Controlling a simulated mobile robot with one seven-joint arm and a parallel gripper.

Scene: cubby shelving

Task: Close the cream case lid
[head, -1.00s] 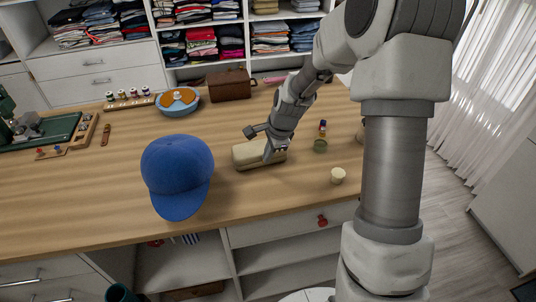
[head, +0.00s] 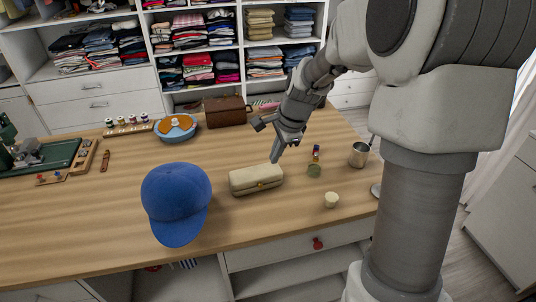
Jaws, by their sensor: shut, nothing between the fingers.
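The cream case (head: 257,180) is a small oblong box with a brass-coloured clasp on its front. It sits on the wooden table (head: 110,215), to the right of the blue cap. Its lid looks down flat on the body, with no gap that I can see. My gripper (head: 274,158) is shut and empty, just above and behind the right part of the case. At this size I cannot tell whether the fingertips touch the lid.
A blue cap (head: 176,205) stands left of the case. A brown box (head: 227,112) and blue round dish (head: 177,128) stand behind. The front left tabletop is clear.

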